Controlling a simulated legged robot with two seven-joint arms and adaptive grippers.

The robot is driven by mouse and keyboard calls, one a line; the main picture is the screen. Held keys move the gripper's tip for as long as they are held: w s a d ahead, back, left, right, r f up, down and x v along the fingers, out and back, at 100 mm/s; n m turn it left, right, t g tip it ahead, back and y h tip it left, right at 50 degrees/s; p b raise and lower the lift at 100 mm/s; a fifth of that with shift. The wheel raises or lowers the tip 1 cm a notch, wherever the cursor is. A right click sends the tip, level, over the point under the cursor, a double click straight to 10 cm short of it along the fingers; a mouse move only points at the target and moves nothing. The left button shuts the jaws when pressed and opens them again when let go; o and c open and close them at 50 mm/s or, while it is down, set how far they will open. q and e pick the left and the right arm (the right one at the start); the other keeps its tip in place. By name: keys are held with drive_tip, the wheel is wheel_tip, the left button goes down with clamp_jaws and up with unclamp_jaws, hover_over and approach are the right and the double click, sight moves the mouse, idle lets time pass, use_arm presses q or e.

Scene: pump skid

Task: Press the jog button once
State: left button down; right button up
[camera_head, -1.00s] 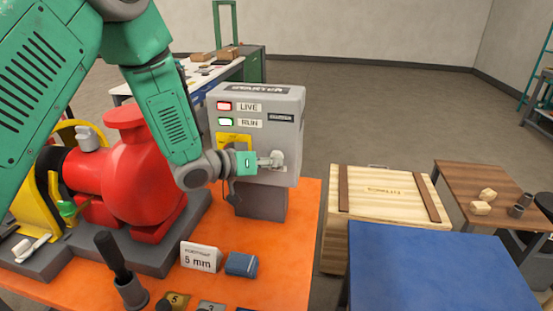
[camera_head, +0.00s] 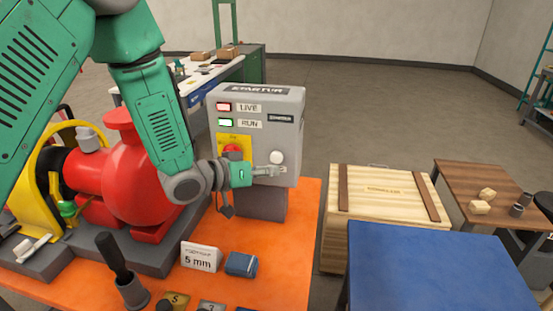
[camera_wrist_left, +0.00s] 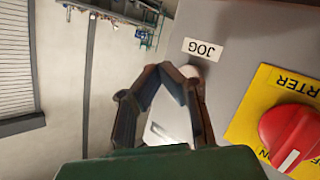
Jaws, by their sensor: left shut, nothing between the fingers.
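The grey starter box (camera_head: 254,106) stands on the orange bench. Its white round jog button (camera_head: 276,157) is on the lower right of the front face. In the left wrist view the JOG label (camera_wrist_left: 202,49) is beside the pale button (camera_wrist_left: 190,71), which is partly hidden behind the fingertips. My left gripper (camera_head: 280,171) is shut and empty, with its tips just below the button in the head view. In the left wrist view its fingertips (camera_wrist_left: 172,70) overlap the button's edge; I cannot tell whether they touch. My right gripper is not in view.
A red rotary switch (camera_head: 232,150) on a yellow plate sits left of the button; it also shows in the left wrist view (camera_wrist_left: 290,132). The red LIVE lamp (camera_head: 224,107) and green RUN lamp (camera_head: 226,122) are above. A red pump (camera_head: 125,175) stands left.

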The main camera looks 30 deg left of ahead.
use_arm(q)
drive_tip(key=shift+s+d, duration=0.2)
drive_tip(key=shift+s, duration=0.6)
drive_tip(key=shift+s+d, duration=0.2)
drive_tip(key=shift+s, duration=0.55)
